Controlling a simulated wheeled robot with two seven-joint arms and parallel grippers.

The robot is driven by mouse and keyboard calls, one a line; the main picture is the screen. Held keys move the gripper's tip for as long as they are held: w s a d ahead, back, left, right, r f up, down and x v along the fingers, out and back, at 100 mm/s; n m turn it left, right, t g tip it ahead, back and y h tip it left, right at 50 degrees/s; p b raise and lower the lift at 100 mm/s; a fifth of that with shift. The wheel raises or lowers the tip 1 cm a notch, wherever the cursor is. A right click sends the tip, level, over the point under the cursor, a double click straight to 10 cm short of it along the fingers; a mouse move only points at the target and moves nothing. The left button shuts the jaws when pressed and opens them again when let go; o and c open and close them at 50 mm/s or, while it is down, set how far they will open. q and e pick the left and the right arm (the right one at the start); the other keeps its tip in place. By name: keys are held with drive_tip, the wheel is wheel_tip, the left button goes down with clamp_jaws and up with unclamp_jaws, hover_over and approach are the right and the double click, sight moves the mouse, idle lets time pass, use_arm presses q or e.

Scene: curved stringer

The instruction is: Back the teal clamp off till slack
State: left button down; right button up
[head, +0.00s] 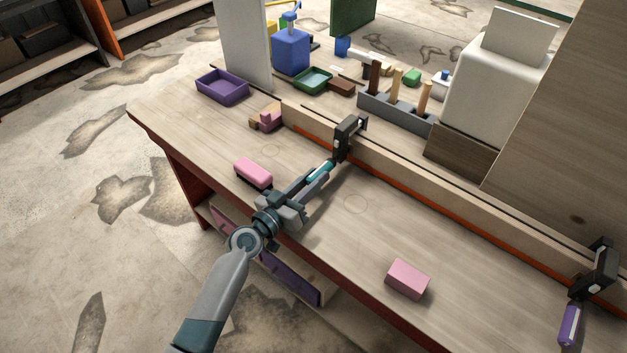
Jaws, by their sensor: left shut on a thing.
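The teal clamp (346,138) has a dark frame and sits over the pale curved stringer (400,173) near the middle of the bench. Its teal handle (320,172) points toward the bench's front edge. My left gripper (312,183) reaches in from the front and is shut on the teal handle. The fingers hide part of the handle. Whether the clamp's screw presses on the stringer is too small to tell. My right gripper is not in the view.
A second clamp with a purple handle (569,325) sits at the far right. Pink blocks lie on the bench, one (253,172) left of my arm and one (407,279) at front right. A purple tray (222,87) and a grey tool holder (394,112) stand behind.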

use_arm(q)
drive_tip(key=shift+n, duration=0.4)
drive_tip(key=c, duration=1.5)
unclamp_jaws()
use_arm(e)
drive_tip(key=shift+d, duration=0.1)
use_arm(q)
drive_tip(key=shift+s, duration=0.1)
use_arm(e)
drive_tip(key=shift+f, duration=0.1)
